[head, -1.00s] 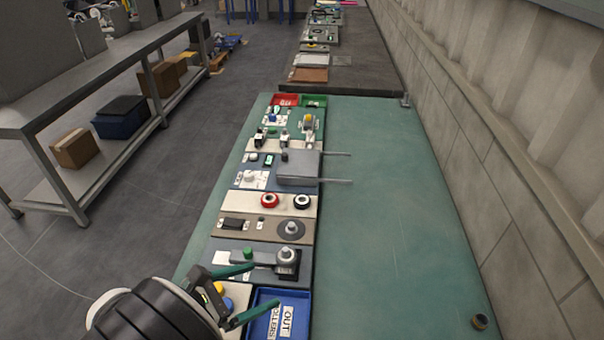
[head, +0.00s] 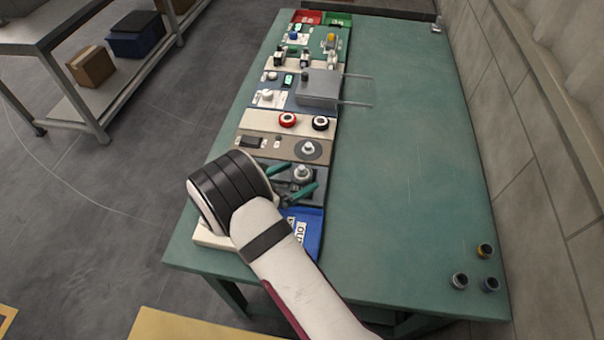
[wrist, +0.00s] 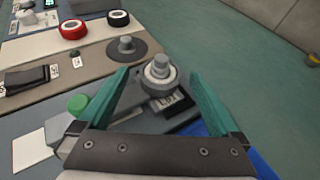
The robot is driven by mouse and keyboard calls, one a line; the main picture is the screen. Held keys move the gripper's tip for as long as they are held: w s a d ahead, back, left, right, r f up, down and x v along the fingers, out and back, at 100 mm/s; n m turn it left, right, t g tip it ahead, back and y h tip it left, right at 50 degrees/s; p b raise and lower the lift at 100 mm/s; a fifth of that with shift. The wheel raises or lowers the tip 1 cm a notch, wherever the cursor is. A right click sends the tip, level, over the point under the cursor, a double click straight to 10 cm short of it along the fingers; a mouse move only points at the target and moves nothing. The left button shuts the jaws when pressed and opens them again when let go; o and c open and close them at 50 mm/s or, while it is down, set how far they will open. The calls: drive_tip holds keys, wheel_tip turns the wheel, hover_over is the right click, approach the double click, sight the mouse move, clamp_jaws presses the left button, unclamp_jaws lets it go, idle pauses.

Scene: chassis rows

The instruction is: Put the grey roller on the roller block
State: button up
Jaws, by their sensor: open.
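My gripper (head: 304,175) is open, its two green fingers on either side of the roller block's (wrist: 186,113) post in the wrist view. A pale grey ring-shaped piece (wrist: 158,76) sits around that post, with a grey cap above it; I cannot tell whether the fingers touch it. In the head view the block is partly hidden by my gripper. A small dark cylinder with a greyish top (head: 460,281), which looks like the grey roller, stands at the table's near right.
A yellow-topped roller (head: 485,250) and a blue-topped one (head: 490,284) stand beside the greyish one. The blue OUT ROLLERS tray (head: 313,240) is partly behind my arm. Panels with parts line the table's left side; its right half is mostly bare.

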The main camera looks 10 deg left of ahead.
clamp_jaws()
wheel_tip(320, 180, up, 18)
drive_tip(key=w+a+n+t+y, duration=0.2)
drive_tip(key=w+a+n+y, duration=0.2)
drive_tip(key=w, duration=0.8)
drive_tip(key=w+f+n+y, duration=0.3)
drive_tip(key=w+f, duration=0.1)
drive_tip(key=w, duration=0.1)
drive_tip(key=n+y, duration=0.2)
drive_tip(key=y, duration=0.1)
hover_over(258, 124)
drive_tip(key=f, duration=1.1)
drive_tip(key=shift+d+f, duration=0.3)
drive_tip(key=shift+d, duration=0.05)
drive_tip(key=shift+a+f, duration=0.15)
drive_tip(key=shift+f, duration=0.95)
drive_tip(key=shift+a+f, duration=0.15)
drive_tip(key=shift+f, duration=0.9)
